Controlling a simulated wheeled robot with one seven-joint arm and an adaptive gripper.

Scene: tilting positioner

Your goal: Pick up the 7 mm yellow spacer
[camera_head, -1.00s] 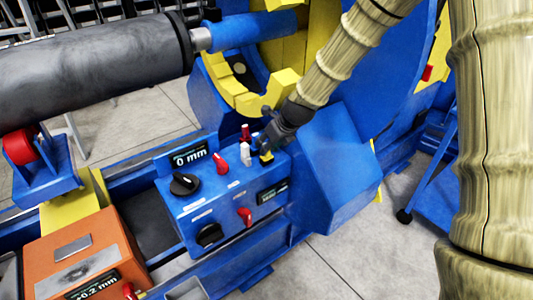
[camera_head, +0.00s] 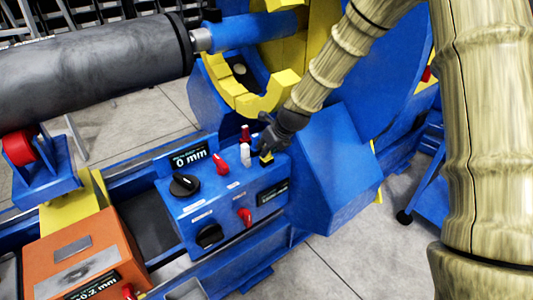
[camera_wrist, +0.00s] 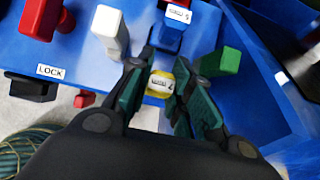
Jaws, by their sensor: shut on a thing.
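The yellow spacer (camera_wrist: 161,83) has a white label that seems to read 7. It sits between the two fingers of my gripper (camera_wrist: 162,92) in the wrist view, and the gripper is shut on it. In the head view the yellow spacer (camera_head: 266,159) shows as a small yellow piece just below my gripper (camera_head: 268,146), at the right end of the blue control box. I cannot tell whether its bottom still touches the box; the fingers hide part of it.
A white spacer (camera_wrist: 108,30), a red one (camera_wrist: 42,16), a blue labelled one (camera_wrist: 175,30) and a green one (camera_wrist: 220,62) stand close around the gripper. Red levers and black knobs are on the blue control box (camera_head: 205,205). A blue housing (camera_head: 325,175) is to the right.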

